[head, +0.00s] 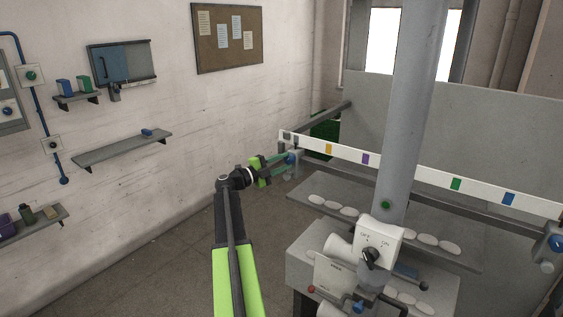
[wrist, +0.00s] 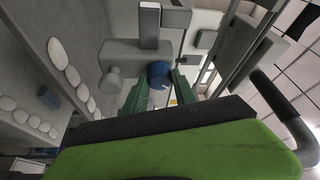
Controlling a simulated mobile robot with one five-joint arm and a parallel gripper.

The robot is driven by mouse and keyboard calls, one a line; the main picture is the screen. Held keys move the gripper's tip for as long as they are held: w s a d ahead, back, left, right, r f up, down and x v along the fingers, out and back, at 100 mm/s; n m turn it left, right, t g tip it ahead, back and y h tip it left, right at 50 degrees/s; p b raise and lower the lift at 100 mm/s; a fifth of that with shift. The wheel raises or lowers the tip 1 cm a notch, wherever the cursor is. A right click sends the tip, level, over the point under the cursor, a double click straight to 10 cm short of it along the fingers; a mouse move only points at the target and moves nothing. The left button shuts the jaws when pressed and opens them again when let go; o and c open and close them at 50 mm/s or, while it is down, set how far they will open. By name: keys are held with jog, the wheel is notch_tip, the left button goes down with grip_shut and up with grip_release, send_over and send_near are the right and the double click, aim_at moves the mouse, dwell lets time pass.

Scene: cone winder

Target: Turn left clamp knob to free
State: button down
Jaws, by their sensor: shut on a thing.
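The left clamp knob (head: 292,158) is blue and sits at the left end of the white rail, partly covered by my fingers. It also shows in the wrist view (wrist: 158,71) as a blue round knob in front of a grey block. My gripper (head: 285,161), with green fingers, reaches it from the left. In the wrist view my gripper (wrist: 158,87) has one finger on each side of the knob and is shut on it. The knob's turn position cannot be read.
The white rail (head: 410,172) carries coloured marks. A right clamp (head: 553,246) with a blue knob sits at its far end. A grey column (head: 409,110) and an OFF/ON switch box (head: 375,242) stand in front. White oval pieces lie on the shelf (head: 355,190). The floor at left is clear.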

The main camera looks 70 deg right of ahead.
jog(key=shift+w+d+r, duration=0.1)
jog(key=shift+w+r, duration=0.05)
jog(key=shift+w, duration=0.1)
dwell(0.3)
jog(key=c, duration=1.4)
grip_release()
jog(key=o, duration=0.4)
jog(key=shift+w+d, duration=0.1)
jog(key=shift+w, duration=0.05)
jog(key=shift+s, duration=0.2)
jog(key=b+v, duration=0.1)
jog(key=v, duration=1.6)
jog(key=shift+w+a, duration=0.1)
jog(key=shift+a, duration=0.2)
